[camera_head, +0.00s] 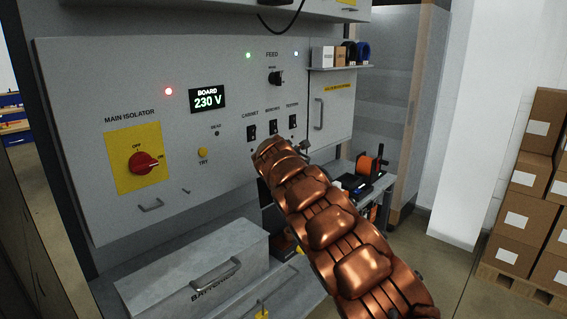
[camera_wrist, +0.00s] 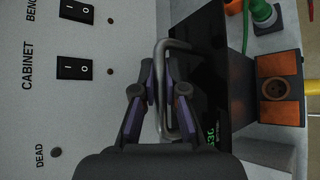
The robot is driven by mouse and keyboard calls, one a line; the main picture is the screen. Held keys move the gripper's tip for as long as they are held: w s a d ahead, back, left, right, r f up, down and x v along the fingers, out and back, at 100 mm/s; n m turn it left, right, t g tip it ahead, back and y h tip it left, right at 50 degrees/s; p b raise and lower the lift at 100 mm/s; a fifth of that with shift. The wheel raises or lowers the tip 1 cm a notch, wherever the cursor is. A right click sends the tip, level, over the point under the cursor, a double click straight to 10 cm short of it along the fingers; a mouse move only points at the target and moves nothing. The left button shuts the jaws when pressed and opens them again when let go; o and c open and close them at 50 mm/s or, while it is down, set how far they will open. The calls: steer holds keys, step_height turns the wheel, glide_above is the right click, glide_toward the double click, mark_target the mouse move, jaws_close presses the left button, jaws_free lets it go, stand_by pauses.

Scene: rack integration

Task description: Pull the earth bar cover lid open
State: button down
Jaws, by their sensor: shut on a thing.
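A bent metal handle (camera_wrist: 161,112) stands at the lower edge of the grey panel in the wrist view, close to the CABINET switch and the DEAD label. My gripper (camera_wrist: 159,78) has its purple-sided fingers on both sides of the handle bar and is shut on it. I take this to be the earth bar cover lid's handle, but no label on it is readable. The lid's edges and how far it stands open cannot be told. In the head view my copper-coloured arm hides the gripper and this handle.
The panel (camera_head: 228,150) carries a red main isolator (camera_head: 144,162) and a 230 V display (camera_head: 208,100). A grey battery box (camera_head: 175,265) stands below.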

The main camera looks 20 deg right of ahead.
steer(key=c, duration=1.3)
jaws_free()
steer(key=shift+r, duration=0.1)
steer(key=shift+s, duration=0.1)
steer(key=shift+v, duration=5.9)
steer(key=shift+s, duration=0.1)
steer(key=s+d+f+m+g, duration=0.2)
steer(key=s+m, duration=0.2)
steer(key=s, duration=0.4)
steer(key=s+d+f+m+g, duration=0.2)
steer(key=s+d+m, duration=0.15)
steer(key=s, duration=0.55)
steer(key=s+d+f+m+g, duration=0.2)
steer(key=s+f+m, duration=0.15)
steer(key=s, duration=0.45)
steer(key=s+a+f+m+g+y, duration=0.1)
steer(key=s+a+f+m+g, duration=0.1)
steer(key=s, duration=0.9)
steer(key=s+a+f+m+g+y, duration=0.2)
steer(key=s+a+f+m+g, duration=0.1)
steer(key=s, duration=0.8)
steer(key=s+a+f+m+g+y, duration=0.1)
steer(key=s+a+f+m, duration=0.3)
steer(key=s, duration=0.8)
steer(key=shift+a+f+g, duration=0.6)
steer(key=shift+f+g, duration=0.1)
steer(key=shift+f, duration=0.25)
